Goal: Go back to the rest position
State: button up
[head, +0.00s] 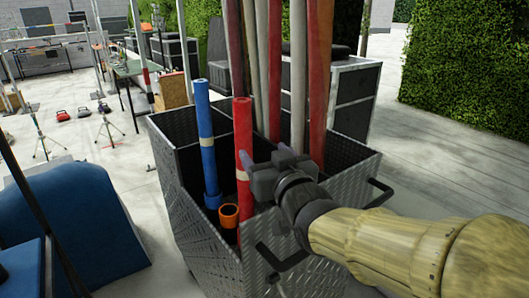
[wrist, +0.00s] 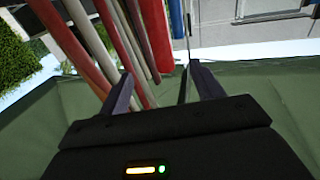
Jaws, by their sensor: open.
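My gripper (head: 264,160) is above the front part of a grey metal diamond-plate bin (head: 200,238), near its right front rim. It is beside a red tube (head: 242,135) with a pale band; I cannot tell whether they touch. In the wrist view my two dark fingers (wrist: 163,86) stand apart with nothing clearly held between them. A blue tube (head: 205,130) stands upright in the bin left of the red one. A short orange tube (head: 229,213) is low in the bin. My forearm hides part of the bin's right side.
Several long red and pale poles (head: 319,80) rise from the bin behind my gripper. Black handles (head: 282,258) stick out from the bin. A blue covered shape (head: 75,220) is at lower left. A hedge (head: 465,55) and open paving (head: 440,150) lie right.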

jog(key=s+d+f+m+g+h+p, duration=0.15)
jog(key=d+f+g, duration=0.25)
jog(key=f, duration=0.4)
jog(key=s+d+f+m+g+h+p, duration=0.1)
jog(key=d+f+g+h+p, duration=0.25)
jog(key=f, duration=0.45)
jog(key=s+d+f+m+g+p, duration=0.1)
jog(key=s+d+f+g, duration=0.4)
jog(key=s, duration=0.5)
notch_tip(320, 180, down, 2)
jog(key=shift+d+f+g+h, duration=0.15)
jog(key=shift+g+h, duration=0.25)
jog(key=shift+g, duration=0.55)
